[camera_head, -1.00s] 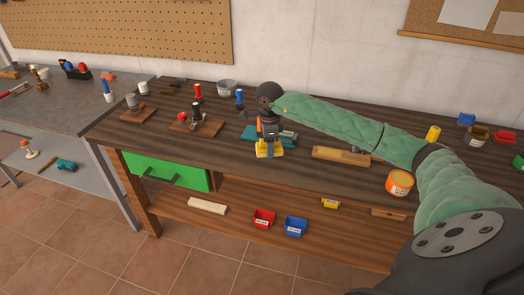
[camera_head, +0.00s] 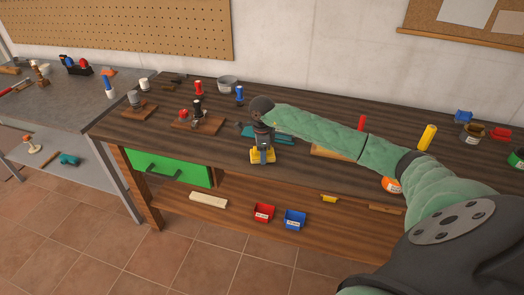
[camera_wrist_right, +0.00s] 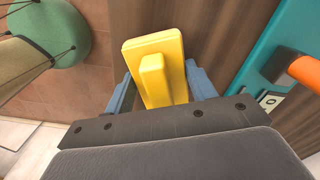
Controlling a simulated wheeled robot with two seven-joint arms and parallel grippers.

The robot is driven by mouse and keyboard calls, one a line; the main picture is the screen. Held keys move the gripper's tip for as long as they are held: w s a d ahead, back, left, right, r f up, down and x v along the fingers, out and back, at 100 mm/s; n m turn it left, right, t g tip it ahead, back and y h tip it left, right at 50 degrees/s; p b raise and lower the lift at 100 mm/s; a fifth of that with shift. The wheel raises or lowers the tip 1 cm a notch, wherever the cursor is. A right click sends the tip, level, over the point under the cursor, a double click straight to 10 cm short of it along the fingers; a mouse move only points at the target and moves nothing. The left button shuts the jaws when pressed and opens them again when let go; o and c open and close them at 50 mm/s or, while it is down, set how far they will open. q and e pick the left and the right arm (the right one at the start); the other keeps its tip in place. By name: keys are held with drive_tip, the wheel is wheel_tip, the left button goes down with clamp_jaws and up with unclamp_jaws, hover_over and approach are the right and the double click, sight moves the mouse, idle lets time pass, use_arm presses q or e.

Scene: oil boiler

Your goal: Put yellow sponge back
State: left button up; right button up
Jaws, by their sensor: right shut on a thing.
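The yellow sponge (camera_head: 262,157) is low over the front part of the dark wooden workbench, left of its middle. I cannot tell whether it touches the top. My right gripper (camera_head: 263,148) points down and is shut on it. My left gripper is not in view.
A teal tray (camera_head: 248,131) lies just behind the sponge. Stands with tools (camera_head: 198,123) are to its left. A wooden block (camera_head: 328,152) and an orange can (camera_head: 391,185) are to its right. A green drawer (camera_head: 168,168) is below the top, and red and blue bins (camera_head: 294,219) stand on the lower shelf.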

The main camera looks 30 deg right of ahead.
drive_tip(key=shift+f, duration=0.15)
drive_tip(key=o, duration=0.9)
drive_tip(key=shift+c, duration=0.2)
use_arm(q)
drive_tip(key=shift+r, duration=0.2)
use_arm(e)
drive_tip(key=shift+o, duration=0.5)
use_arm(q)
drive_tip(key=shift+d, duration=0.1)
use_arm(e)
drive_tip(key=shift+r, duration=0.2)
